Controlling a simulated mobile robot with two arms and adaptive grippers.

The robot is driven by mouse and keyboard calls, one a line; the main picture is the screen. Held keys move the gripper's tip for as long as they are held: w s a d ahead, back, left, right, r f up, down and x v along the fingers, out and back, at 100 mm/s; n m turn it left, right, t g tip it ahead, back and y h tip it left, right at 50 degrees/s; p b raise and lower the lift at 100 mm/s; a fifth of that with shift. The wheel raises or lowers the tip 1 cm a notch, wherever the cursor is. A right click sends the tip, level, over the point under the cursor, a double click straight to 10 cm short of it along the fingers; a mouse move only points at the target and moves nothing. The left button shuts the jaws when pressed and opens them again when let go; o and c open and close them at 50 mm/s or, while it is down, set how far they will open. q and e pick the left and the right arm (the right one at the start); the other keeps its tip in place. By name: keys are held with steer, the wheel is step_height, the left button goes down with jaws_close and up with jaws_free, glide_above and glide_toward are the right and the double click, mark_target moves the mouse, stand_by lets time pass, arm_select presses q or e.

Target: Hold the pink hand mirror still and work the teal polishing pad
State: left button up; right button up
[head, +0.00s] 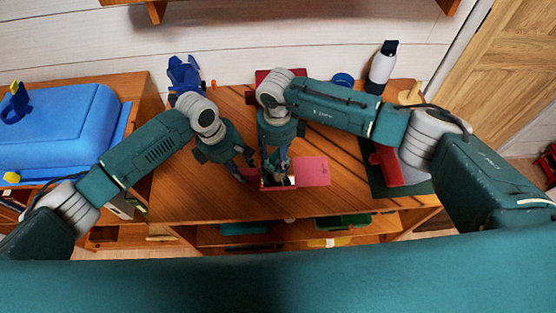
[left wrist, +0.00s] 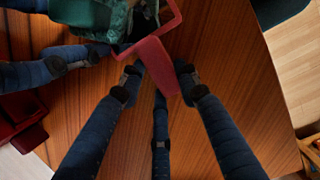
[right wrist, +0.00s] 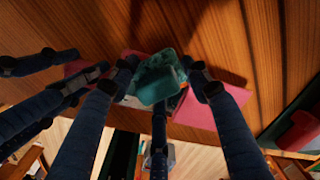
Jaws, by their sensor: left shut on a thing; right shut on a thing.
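The pink hand mirror (head: 266,186) is near the front middle of the wooden table. My left gripper (head: 246,166) is shut on its handle; the left wrist view shows the pink handle (left wrist: 156,65) between the fingertips. My right gripper (head: 277,163) is shut on the teal polishing pad, which shows between its fingertips in the right wrist view (right wrist: 157,80). The pad is over the mirror's face and hides much of it. Whether pad and glass touch, I cannot tell. The mirror's rim (left wrist: 174,20) also shows in the left wrist view.
A flat pink piece (head: 313,171) lies just right of the mirror. A red object (head: 390,166) lies on a dark mat at the right. A bottle (head: 382,70) and a blue figure (head: 184,74) stand at the back. A blue case (head: 62,125) is on the left cabinet.

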mark_target(279, 185)
steer(key=shift+w, duration=0.2)
steer(key=shift+s+f, duration=0.15)
steer(key=shift+s, duration=1.05)
steer(key=shift+s+f, duration=0.1)
steer(key=shift+s, duration=2.6)
arm_select(q)
steer(key=shift+w+r, duration=0.1)
arm_select(e)
steer(key=shift+r, duration=0.2)
steer(key=r, duration=0.4)
steer(key=shift+w+r, duration=0.1)
steer(key=shift+w, duration=0.1)
steer(key=shift+r, duration=0.9)
step_height(279, 185, up, 3)
